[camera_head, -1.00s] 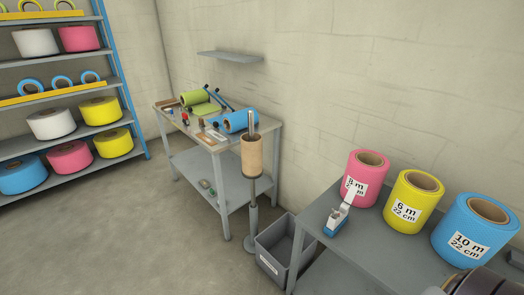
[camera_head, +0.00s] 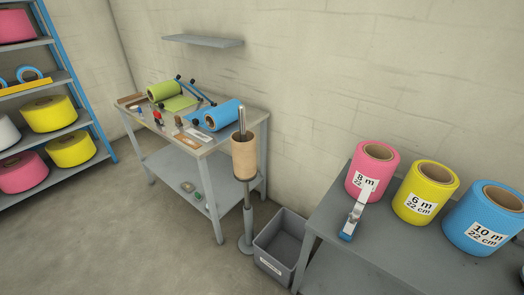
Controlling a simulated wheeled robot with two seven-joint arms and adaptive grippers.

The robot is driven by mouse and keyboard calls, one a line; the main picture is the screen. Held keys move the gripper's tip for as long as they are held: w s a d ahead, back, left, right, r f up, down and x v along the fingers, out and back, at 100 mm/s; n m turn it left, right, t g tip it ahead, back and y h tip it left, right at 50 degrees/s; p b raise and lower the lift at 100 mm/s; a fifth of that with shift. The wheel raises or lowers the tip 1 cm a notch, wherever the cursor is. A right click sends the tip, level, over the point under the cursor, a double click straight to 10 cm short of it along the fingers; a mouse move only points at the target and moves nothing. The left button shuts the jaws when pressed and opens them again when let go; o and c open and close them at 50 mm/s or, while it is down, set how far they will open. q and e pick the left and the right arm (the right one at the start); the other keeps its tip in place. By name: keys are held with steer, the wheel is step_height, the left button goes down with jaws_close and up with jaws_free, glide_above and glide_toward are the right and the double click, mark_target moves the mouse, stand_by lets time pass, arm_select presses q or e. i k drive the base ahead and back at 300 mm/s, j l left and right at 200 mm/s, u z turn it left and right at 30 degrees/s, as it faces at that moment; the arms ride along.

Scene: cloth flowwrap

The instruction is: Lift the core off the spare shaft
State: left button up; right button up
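The core (camera_head: 244,158) is a brown cardboard tube. It sits around the spare shaft (camera_head: 242,121), a grey metal rod that stands upright, with its top end showing above the core. The core rests on a dark collar on a grey stand (camera_head: 246,215) with a round foot on the floor. The shaft stands in front of the right end of the workbench. Neither of my grippers is in view.
The workbench (camera_head: 199,152) holds green and blue rolls and small tools. A grey bin (camera_head: 281,246) stands right of the stand. Floor at left is clear.

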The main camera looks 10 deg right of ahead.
mark_target(244, 154)
steer(key=i+j+z, duration=0.25)
steer(key=z, duration=0.2)
steer(key=i+j+z, duration=0.15)
steer(key=j+z, duration=0.25)
steer(key=i+j+z, duration=0.15)
steer(key=j+z, duration=0.2)
steer(key=j, duration=0.25)
steer(key=j+z, duration=0.3)
steer(key=j, duration=0.3)
steer(key=i, duration=0.05)
